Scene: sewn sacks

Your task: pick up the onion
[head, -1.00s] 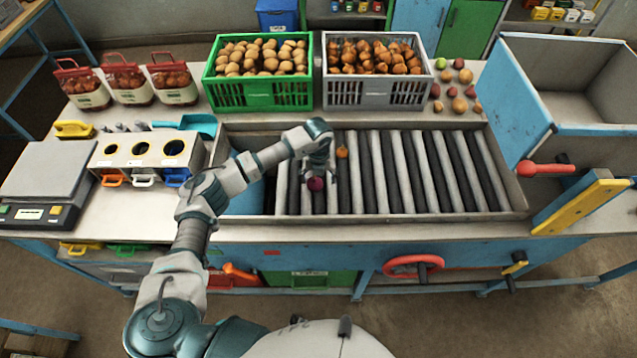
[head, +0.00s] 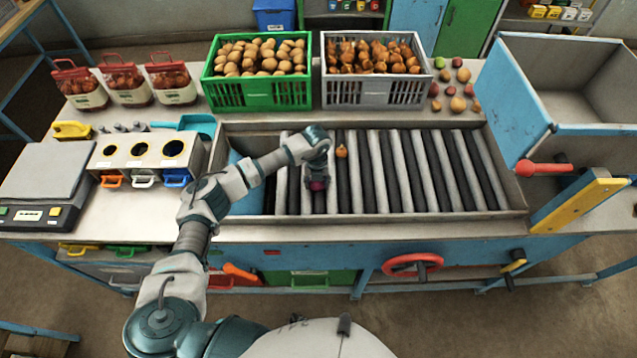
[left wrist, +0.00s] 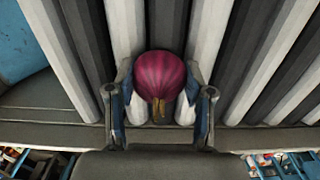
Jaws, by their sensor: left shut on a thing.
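A round purple-red onion (left wrist: 160,76) sits between the fingers of my left gripper in the left wrist view, its dry stem toward the palm. My left gripper (left wrist: 160,105) is shut on it, one finger on each side. My right gripper is not in view.
A green crate of potatoes (head: 258,95) and a grey crate of onions (head: 375,95) stand behind the rollers. A scale (head: 40,172) and a box with three holes (head: 148,160) are at left. A blue-sided hopper (head: 512,100) stands at right. The right rollers are clear.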

